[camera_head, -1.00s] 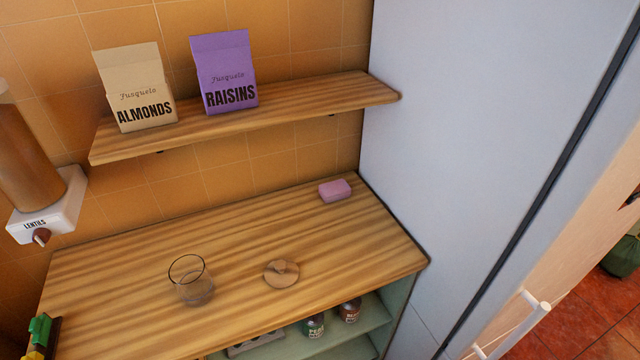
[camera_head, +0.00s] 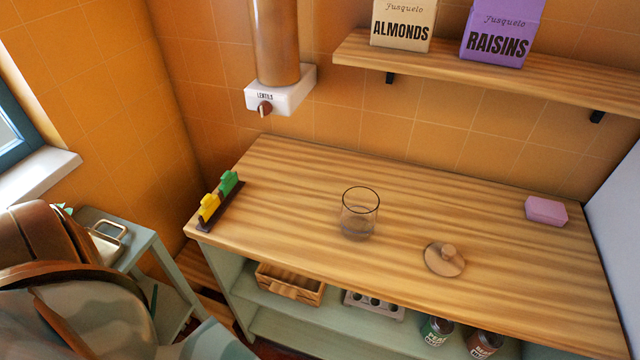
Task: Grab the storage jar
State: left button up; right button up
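A clear glass jar (camera_head: 360,213) stands open and upright on the striped wooden counter (camera_head: 290,195). It looks empty. A round wooden lid with a knob (camera_head: 444,259) lies on the counter to the right of the jar, apart from it. Neither of my grippers is in view.
A lentils dispenser (camera_head: 280,94) hangs on the wall behind the counter. Green and yellow clips (camera_head: 219,196) stand at the counter's left end; a pink block (camera_head: 546,210) lies at the right. Cans and a wooden crate (camera_head: 290,285) sit on the shelf below. A brown-and-grey object (camera_head: 70,290) fills the lower left.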

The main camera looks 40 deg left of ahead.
aim_at(360, 205)
jog(key=u, duration=0.85)
